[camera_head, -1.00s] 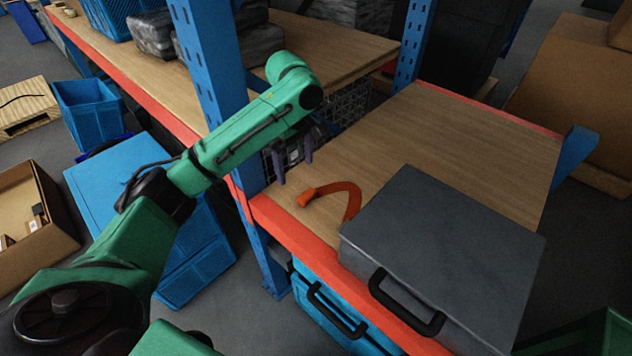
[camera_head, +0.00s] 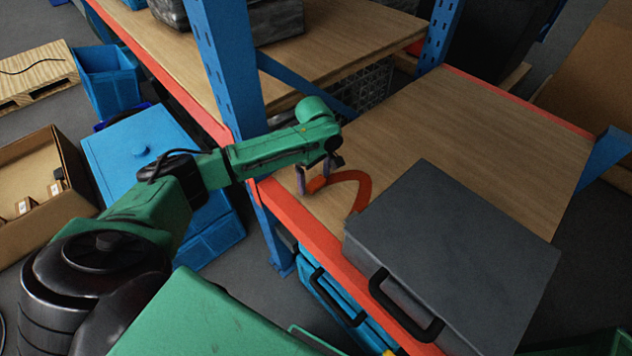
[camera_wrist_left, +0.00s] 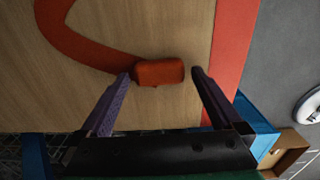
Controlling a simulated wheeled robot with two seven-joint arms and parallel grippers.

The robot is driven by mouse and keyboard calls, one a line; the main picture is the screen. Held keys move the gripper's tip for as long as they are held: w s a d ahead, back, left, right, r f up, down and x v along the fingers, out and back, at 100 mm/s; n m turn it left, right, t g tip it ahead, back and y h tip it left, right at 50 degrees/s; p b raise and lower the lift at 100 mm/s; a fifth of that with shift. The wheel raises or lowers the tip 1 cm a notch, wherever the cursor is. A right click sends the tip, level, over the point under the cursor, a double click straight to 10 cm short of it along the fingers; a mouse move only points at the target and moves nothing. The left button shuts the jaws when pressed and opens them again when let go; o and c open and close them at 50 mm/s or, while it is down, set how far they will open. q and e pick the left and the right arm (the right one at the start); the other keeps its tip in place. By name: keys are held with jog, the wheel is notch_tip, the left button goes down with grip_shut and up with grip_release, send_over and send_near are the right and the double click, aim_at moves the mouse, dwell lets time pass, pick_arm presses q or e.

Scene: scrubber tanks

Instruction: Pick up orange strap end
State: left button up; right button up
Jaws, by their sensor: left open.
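The orange strap (camera_head: 357,184) lies in a curve on the wooden shelf board, and its far part runs to the edge of the grey case. Its thick orange end (camera_head: 317,184) is at the left, near the shelf's front edge. In the left wrist view the strap end (camera_wrist_left: 160,73) shows just ahead of and between the fingertips. My left gripper (camera_head: 307,187) is open over the strap end, one finger at each side; the wrist view shows the open fingers (camera_wrist_left: 163,76). I cannot tell whether a finger touches it. My right gripper is not in view.
The grey case (camera_head: 450,255) with a black handle sits on the shelf close by, to the right. A blue upright post (camera_head: 232,85) stands beside my left arm. The shelf's red front edge (camera_head: 300,222) is near the strap. The board behind (camera_head: 440,130) is clear.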

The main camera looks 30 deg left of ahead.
pick_arm(q)
jog(key=shift+f, duration=0.15)
jog(key=c, duration=1.2)
jog(key=shift+c, duration=0.2)
